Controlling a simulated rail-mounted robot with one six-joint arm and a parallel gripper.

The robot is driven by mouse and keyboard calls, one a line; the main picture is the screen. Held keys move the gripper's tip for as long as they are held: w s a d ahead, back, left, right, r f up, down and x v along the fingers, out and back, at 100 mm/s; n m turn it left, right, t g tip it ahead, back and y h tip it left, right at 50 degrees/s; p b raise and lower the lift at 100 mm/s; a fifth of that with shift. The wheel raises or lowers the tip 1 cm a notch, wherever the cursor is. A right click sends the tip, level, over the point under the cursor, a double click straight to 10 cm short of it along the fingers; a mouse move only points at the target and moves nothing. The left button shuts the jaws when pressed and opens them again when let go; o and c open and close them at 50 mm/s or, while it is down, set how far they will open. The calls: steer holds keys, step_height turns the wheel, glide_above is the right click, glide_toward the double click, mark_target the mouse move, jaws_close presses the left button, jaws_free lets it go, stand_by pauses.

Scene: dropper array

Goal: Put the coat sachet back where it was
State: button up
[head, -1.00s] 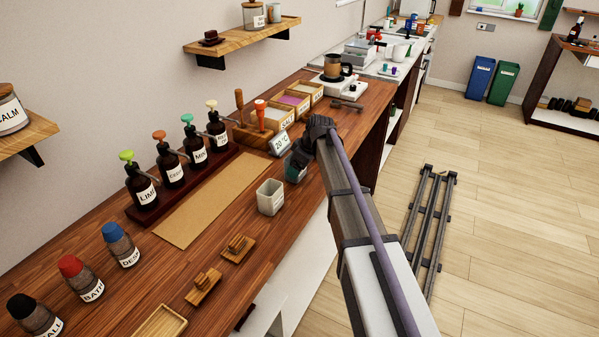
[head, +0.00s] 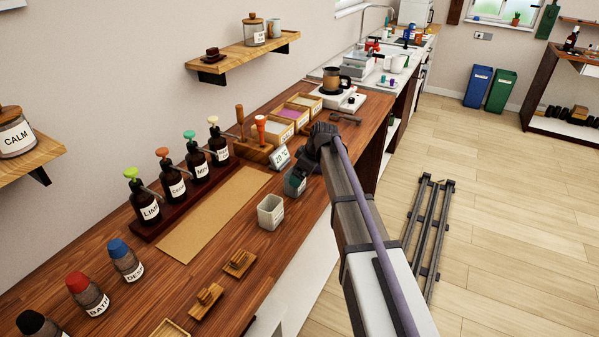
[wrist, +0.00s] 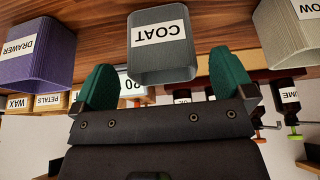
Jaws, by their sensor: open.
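The coat sachet (wrist: 163,48) is a grey, square, open-topped container with a white COAT label, upside down in the wrist view. It sits between the two spread green fingers of my gripper (wrist: 162,82), with a visible gap on its left; contact on its right is unclear. In the head view my gripper (head: 296,183) is low over the counter's front edge, and the coat sachet is mostly hidden there by it.
A pale container (head: 270,213) stands close beside my gripper in the head view. A purple DRAWER container (wrist: 40,55) and a pale one ending in OW (wrist: 290,35) flank the sachet.

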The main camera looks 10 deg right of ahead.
steer(key=p+v, duration=0.6)
steer(key=v, duration=0.2)
steer(key=s+a+m+g+h, duration=0.1)
steer(key=s+m, duration=0.2)
steer(key=s, duration=0.6)
steer(key=s+a+m+g+h, duration=0.1)
steer(key=s+a+m, duration=0.1)
steer(key=s, duration=0.8)
steer(key=s+a+f+m+g+h, duration=0.1)
steer(key=s+m, duration=0.3)
steer(key=s, duration=0.6)
steer(key=shift+a+m, duration=0.2)
steer(key=shift+m, duration=0.2)
steer(key=shift+f, duration=0.1)
